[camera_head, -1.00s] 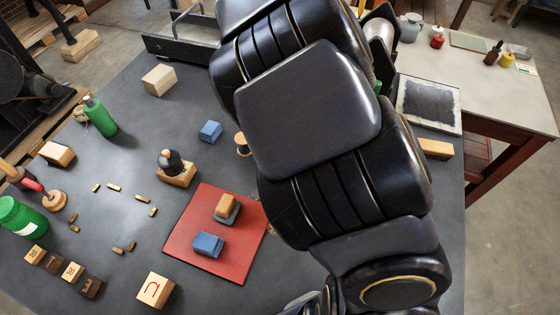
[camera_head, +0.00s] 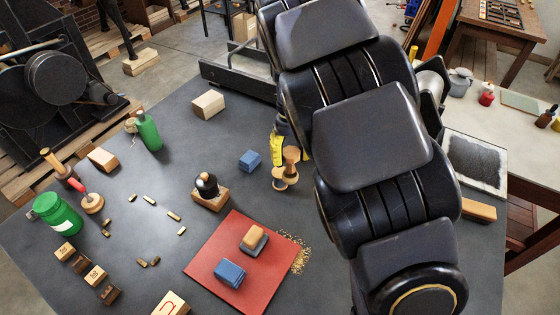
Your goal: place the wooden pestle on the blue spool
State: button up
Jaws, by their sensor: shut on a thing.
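My gripper (camera_head: 278,148), with a yellow part showing, is partly hidden behind my own dark arm. It is shut on the wooden pestle (camera_head: 291,156), a small turned brown piece. The pestle is over or right beside a small round wooden spool-like piece (camera_head: 284,178) on the grey table; I cannot tell whether they touch. No blue shows clearly on that piece, so I cannot tell if it is the blue spool.
A blue block (camera_head: 250,160) stands just left of the gripper. A black-knobbed stamp on a wooden block (camera_head: 209,190) is further left. A red mat (camera_head: 205,262) with blocks lies in front. A green bottle (camera_head: 148,132) and a green jar (camera_head: 57,214) stand left.

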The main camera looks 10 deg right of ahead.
jog(key=shift+w+d+f, duration=0.15)
jog(key=shift+w+f, duration=1.9)
jog(key=shift+w+d+f, duration=0.15)
jog(key=shift+w+f, duration=1.85)
jog(key=shift+f, duration=0.1)
jog(key=shift+w+d+f, duration=0.15)
jog(key=shift+w+f, duration=1.9)
jog(key=o, duration=1)
jog(key=shift+f, duration=0.1)
jog(key=shift+o, duration=0.2)
notch_tip(320, 180, up, 12)
jog(key=w, duration=0.1)
jog(key=shift+w, duration=0.35)
